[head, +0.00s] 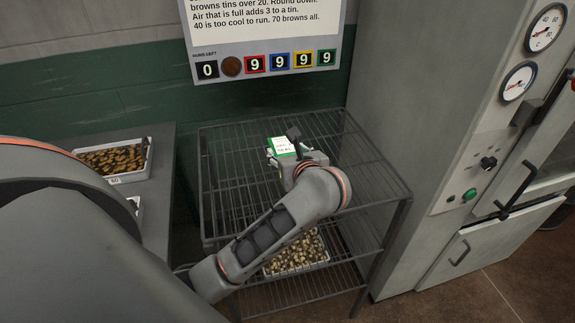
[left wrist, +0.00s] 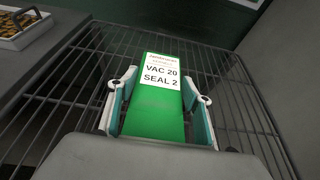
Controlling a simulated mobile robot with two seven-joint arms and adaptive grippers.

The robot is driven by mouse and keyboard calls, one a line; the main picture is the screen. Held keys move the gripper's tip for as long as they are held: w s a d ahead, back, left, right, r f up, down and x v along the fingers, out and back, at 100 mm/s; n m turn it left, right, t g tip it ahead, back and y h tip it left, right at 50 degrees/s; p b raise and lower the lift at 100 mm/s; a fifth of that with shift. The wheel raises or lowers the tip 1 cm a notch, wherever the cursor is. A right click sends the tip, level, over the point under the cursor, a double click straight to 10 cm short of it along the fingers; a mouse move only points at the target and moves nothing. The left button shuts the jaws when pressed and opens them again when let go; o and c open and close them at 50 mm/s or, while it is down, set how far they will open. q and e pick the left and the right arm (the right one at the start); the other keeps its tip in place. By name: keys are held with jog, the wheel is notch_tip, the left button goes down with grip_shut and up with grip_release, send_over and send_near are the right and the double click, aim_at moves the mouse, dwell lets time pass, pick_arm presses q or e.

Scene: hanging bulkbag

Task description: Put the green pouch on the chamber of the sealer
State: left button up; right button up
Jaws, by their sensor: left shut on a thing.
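The green pouch (head: 281,146) has a white label and shows over the top of the wire rack in the head view. In the left wrist view the green pouch (left wrist: 155,118) lies lengthwise between my fingers, and its label reads VAC 20, SEAL 2. My left gripper (head: 293,153) is shut on the pouch, with one finger at each side in the left wrist view (left wrist: 160,85). Whether the pouch touches the rack's wires, I cannot tell. My right gripper is not in view. I cannot make out a sealer or its chamber for certain.
The wire rack (head: 366,178) has an empty-looking top shelf and a tray of pale pieces (head: 297,256) below. A table at left bears a tray of brown pieces (head: 148,160). A tall grey cabinet (head: 420,90) with gauges and handles stands close on the right.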

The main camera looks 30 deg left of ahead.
pick_arm(q)
jog(key=shift+f, duration=2)
jog(key=shift+f+b, duration=0.1)
jog(key=shift+b, duration=0.2)
jog(key=o, duration=0.8)
jog(key=shift+f, duration=0.1)
jog(key=o, duration=0.4)
jog(key=shift+c, duration=0.2)
